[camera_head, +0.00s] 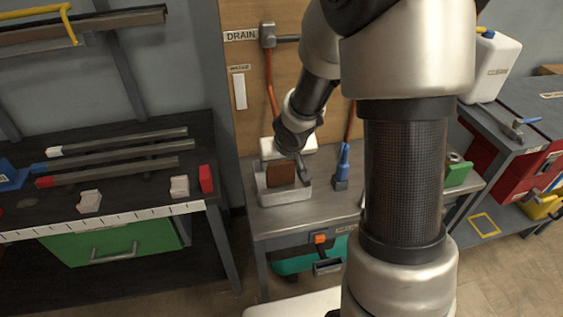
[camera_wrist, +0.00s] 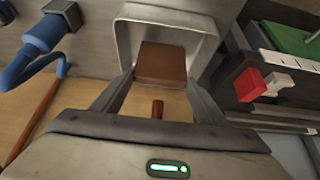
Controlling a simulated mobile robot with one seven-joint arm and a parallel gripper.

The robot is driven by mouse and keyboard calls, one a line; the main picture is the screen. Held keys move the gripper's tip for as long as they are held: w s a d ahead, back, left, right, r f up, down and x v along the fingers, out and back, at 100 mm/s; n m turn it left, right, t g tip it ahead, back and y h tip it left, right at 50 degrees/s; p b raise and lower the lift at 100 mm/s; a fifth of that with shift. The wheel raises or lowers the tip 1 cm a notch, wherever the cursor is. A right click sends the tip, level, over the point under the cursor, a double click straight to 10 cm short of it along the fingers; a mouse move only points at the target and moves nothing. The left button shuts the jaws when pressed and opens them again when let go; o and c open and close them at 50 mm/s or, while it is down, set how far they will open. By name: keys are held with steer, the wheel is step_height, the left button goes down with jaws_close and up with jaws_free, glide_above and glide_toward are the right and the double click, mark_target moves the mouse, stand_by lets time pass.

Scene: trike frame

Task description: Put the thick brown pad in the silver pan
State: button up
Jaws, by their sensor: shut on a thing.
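The thick brown pad (camera_head: 280,174) stands on edge at the silver pan (camera_head: 286,197) on the grey bench. In the head view its lower edge meets the line of the pan's front rim; whether it touches the pan floor cannot be told. In the wrist view the pad (camera_wrist: 165,64) lies between the tips of my gripper (camera_wrist: 161,80), against the pan's open inside. The pan's wall (camera_wrist: 127,42) surrounds it on several sides there. My gripper (camera_head: 301,168) is shut on the pad, coming down from above; one finger shows at the pad's right.
A blue-handled tool (camera_head: 342,165) stands right of the pan, with a blue fitting (camera_wrist: 42,35) in the wrist view. The left bench holds metal bars (camera_head: 120,160) and a red block (camera_head: 206,178).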

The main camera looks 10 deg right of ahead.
steer(key=shift+f, duration=0.1)
steer(key=o, duration=1.3)
